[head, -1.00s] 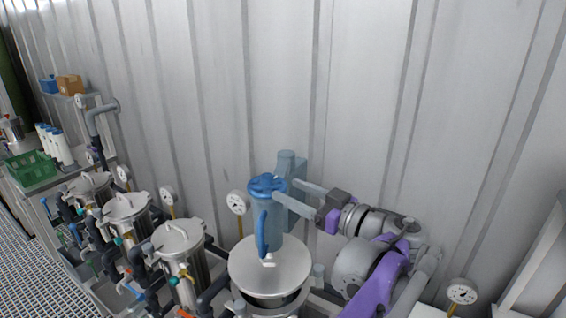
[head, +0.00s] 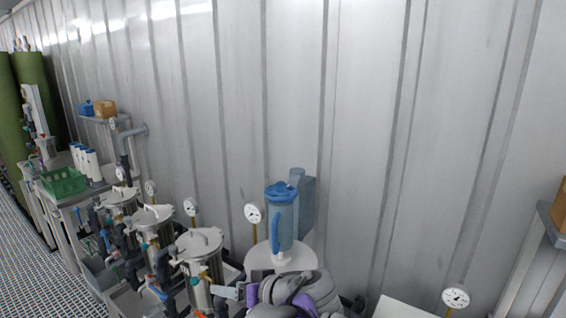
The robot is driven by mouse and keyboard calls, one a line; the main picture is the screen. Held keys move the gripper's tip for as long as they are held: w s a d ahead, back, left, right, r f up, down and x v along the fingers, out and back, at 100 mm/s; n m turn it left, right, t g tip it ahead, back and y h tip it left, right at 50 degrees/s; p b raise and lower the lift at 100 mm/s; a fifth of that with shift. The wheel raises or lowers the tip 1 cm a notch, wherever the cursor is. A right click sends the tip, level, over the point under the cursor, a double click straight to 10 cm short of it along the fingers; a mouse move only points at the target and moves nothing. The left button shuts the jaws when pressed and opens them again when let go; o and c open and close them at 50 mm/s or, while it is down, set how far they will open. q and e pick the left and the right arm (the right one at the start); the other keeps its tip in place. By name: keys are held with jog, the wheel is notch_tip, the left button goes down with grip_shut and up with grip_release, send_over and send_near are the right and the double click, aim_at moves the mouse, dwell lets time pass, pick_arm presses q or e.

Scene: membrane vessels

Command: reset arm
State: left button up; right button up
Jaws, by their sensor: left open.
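My left gripper (head: 230,292) shows low in the head view, its arm coming up from the bottom edge. Its jaws are open and point left, with nothing seen between them. It is apart from the translucent blue pitcher (head: 285,225) with a blue lid and handle, which stands upright on the pale round top (head: 265,255) of a vessel. The arm's grey and purple links cover the lower part of that vessel. My right gripper is not in view.
Steel membrane vessels (head: 203,245) with clamped lids and pipes stand in a row to the left. Gauges (head: 255,213) rise behind them. A green crate (head: 65,181) and white bottles (head: 86,165) are farther left. A corrugated wall (head: 360,130) closes the back.

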pick_arm(q)
jog(key=s+a+f+m+g+h, duration=0.35)
jog(key=s+a+f, duration=0.45)
jog(key=s+f, duration=0.45)
jog(key=s+f+m+t+h, duration=0.1)
jog(key=s+f+h, duration=0.5)
jog(key=s+f, duration=0.3)
jog(key=shift+s+d+f, duration=0.3)
jog(key=shift+s+d, duration=0.05)
jog(key=shift+s, duration=0.35)
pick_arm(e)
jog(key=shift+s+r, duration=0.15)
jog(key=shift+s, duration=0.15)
